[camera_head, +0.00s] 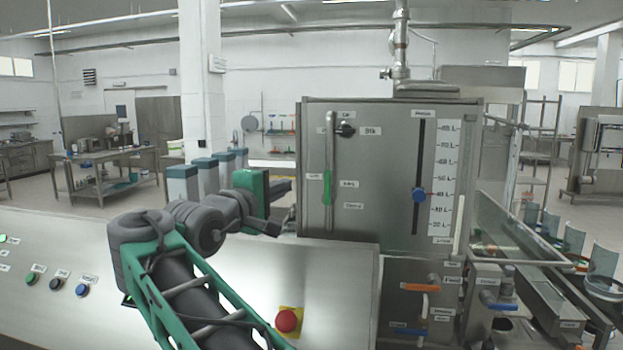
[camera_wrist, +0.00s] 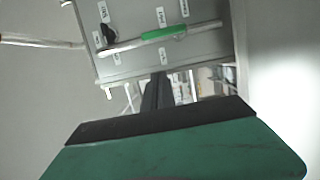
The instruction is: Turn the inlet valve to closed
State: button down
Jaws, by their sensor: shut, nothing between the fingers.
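A long metal lever with a green grip (camera_head: 327,188) hangs near vertical on the front of the steel cabinet (camera_head: 385,225), with small labels around it that I cannot read surely. Which control is the inlet valve I cannot confirm from the labels. The same green grip shows in the wrist view (camera_wrist: 163,33), lying sideways there. A black knob (camera_head: 346,130) sits by the lever's upper end. My gripper (camera_head: 287,188) is shut and empty, left of the lever and apart from it. Its dark fingers also show in the wrist view (camera_wrist: 152,90).
A blue slider knob (camera_head: 418,194) sits beside a litre scale. Below are an orange-handled valve (camera_head: 420,288) and a blue-handled valve (camera_head: 410,331). A red emergency button (camera_head: 288,320) is on the steel counter (camera_head: 340,290). A conveyor runs at right.

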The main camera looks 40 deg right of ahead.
aim_at(327, 188)
jog(key=d+p, duration=0.1)
jog(key=d, duration=0.7)
jog(key=shift+s+p, duration=0.3)
